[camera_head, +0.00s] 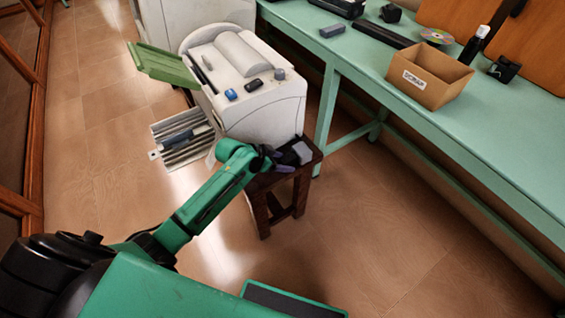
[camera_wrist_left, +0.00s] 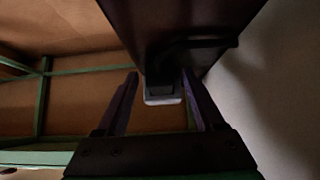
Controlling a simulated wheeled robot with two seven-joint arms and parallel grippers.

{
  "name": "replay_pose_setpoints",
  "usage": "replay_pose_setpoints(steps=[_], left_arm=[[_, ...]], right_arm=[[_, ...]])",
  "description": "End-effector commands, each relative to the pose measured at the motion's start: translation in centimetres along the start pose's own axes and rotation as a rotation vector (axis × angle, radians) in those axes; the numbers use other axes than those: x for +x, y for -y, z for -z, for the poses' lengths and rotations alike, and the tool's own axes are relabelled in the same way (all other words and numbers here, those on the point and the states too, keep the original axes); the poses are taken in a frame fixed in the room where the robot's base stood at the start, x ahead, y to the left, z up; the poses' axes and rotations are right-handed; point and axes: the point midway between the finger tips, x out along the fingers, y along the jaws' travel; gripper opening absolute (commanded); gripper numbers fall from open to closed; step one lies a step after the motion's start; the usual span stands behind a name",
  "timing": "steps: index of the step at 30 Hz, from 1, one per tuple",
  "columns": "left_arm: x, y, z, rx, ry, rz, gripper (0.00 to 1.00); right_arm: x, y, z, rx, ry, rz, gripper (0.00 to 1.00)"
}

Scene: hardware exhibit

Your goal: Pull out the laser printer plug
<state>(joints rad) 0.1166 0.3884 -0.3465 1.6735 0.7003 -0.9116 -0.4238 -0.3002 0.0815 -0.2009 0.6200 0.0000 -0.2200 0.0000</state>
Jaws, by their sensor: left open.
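The white laser printer (camera_head: 262,108) stands by a dark wooden stool (camera_head: 262,205). My left gripper (camera_head: 290,158) is at the stool top, in front of the printer. In the left wrist view its two fingers (camera_wrist_left: 160,92) are open and spread apart. A small dark block, apparently the plug (camera_wrist_left: 160,72), lies ahead between the fingertips, with a black cable (camera_wrist_left: 195,42) bending right. A pale block (camera_wrist_left: 163,98) shows just below it. The view is dark, so I cannot tell whether the fingers touch the plug. My right gripper is not in view.
A green table (camera_head: 450,120) on the right holds a cardboard box (camera_head: 428,88) and several small items. A green flap (camera_head: 160,66) juts from the printer's left. A floor grate (camera_head: 180,138) lies left of it. The floor in front is clear.

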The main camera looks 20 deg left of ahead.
Motion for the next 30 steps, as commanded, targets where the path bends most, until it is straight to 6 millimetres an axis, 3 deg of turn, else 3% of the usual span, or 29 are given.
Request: replay_pose_setpoints(steps=[6, 9, 12, 30], left_arm=[[0.03, 0.00, 0.02, 0.000, 0.000, 0.000, 0.70], [0.02, 0.00, 0.02, 0.000, 0.000, 0.000, 0.32], [0.02, 0.00, 0.01, 0.000, 0.000, 0.000, 0.00], [0.00, -0.01, 0.00, -0.001, 0.000, 0.000, 0.00]], right_arm=[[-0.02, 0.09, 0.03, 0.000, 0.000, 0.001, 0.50], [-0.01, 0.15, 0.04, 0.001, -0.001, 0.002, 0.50], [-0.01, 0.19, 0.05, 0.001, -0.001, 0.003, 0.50], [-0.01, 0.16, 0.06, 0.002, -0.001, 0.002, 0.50]])
